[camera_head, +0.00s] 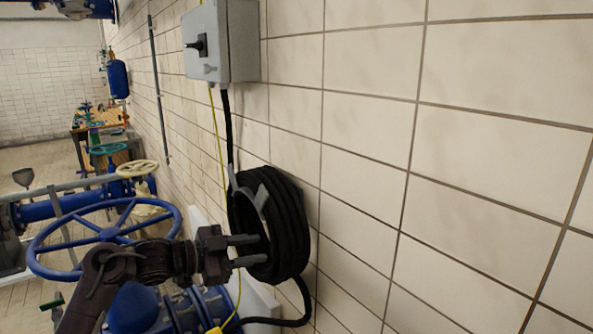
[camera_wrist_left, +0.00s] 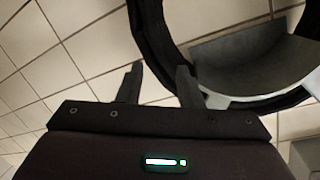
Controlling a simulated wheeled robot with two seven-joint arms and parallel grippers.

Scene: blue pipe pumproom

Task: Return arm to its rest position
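My left arm comes in from the bottom left of the head view. Its gripper (camera_head: 263,249) points right, in front of the lower part of a black hose coil (camera_head: 289,225) on the tiled wall. The two fingers are apart. My right gripper is not in view.
A grey switch box (camera_head: 222,42) is on the wall above the coil. A large blue handwheel (camera_head: 104,238) is beside my left arm, with blue pipes behind. A grey coil holder (camera_wrist_left: 255,70) shows in the wrist view. The wall at right is bare.

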